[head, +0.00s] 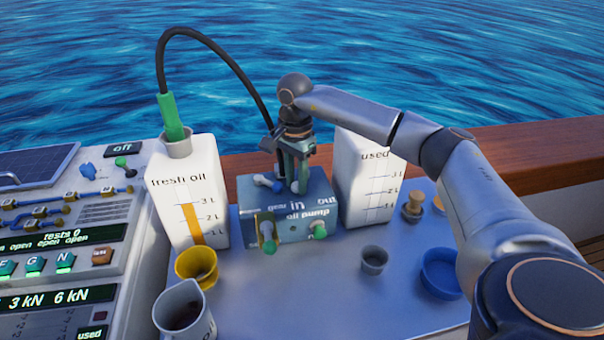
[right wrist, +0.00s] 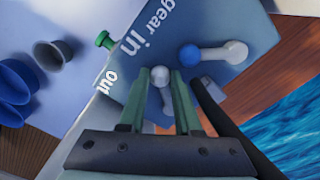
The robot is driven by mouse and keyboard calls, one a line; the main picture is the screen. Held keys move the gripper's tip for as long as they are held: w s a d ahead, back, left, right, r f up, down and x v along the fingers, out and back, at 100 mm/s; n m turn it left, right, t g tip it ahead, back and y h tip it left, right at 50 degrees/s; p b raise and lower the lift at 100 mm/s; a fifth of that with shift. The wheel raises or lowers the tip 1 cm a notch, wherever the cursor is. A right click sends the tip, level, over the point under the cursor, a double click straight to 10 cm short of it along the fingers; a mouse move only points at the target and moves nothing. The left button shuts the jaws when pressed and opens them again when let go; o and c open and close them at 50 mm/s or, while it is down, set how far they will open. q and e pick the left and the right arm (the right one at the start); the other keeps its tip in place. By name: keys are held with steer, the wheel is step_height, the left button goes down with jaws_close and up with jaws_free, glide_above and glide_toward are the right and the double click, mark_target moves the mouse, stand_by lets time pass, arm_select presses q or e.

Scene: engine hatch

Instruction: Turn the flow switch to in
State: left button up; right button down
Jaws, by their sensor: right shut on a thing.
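The blue-grey oil pump box (head: 292,236) stands in the middle of the table, with "in" and "out" lettered on its top. My right gripper (head: 297,186) points down onto the box top, behind the "in" label. In the right wrist view its green fingers (right wrist: 160,80) are closed around the flow switch (right wrist: 162,76), whose pale round knob shows between the tips. The fingers hide most of the switch, so I cannot tell exactly which label it points to. My left gripper is in neither view.
A blue-and-white lever (head: 267,182) sits beside the gripper on the box. The fresh oil tank (head: 190,195) stands left and the used tank (head: 362,185) right. A yellow cup (head: 196,268), a jug (head: 183,312) and a blue bowl (head: 441,272) stand in front.

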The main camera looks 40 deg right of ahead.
mark_target(291, 189)
steer(key=shift+w+a+m+p, duration=0.25)
steer(key=shift+w+m+p, duration=0.35)
steer(key=shift+m, duration=0.6)
steer(key=c, duration=0.6)
jaws_free()
step_height(291, 189, up, 13)
steer(key=shift+f, duration=0.2)
